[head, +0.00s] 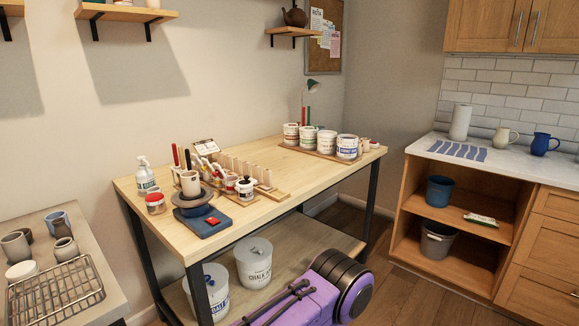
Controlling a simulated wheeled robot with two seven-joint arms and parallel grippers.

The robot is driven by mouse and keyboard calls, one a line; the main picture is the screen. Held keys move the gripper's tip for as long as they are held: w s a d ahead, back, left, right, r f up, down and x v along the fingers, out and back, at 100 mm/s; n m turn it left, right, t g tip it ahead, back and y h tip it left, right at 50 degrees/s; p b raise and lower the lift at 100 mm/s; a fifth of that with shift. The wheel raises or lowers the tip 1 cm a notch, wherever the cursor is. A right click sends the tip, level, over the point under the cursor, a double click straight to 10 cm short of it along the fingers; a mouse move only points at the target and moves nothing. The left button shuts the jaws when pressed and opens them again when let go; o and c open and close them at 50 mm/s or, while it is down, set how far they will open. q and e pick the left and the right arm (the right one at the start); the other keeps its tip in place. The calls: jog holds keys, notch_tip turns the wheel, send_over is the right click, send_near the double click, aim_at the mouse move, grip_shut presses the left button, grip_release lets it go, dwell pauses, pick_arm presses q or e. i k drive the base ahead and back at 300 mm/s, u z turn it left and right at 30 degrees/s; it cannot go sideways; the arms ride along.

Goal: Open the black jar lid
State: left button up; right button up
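A small white jar with a black lid (245,180) stands near the front edge of the wooden table, just right of a dark blue device. The lid appears to sit on the jar (245,192). Neither of my grippers shows in the head view. A purple and black link of my own arm is at the bottom middle, in front of the table and well below the jar.
The wooden table (323,169) holds a wheel-like device (203,221), a spray bottle (146,176), a tool rack, and several white tubs (327,142) at the back right. Buckets (254,262) stand on the lower shelf. The table's front middle is clear.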

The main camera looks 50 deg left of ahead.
aim_at(247, 182)
jog(key=i, duration=1)
jog(key=u, duration=0.1)
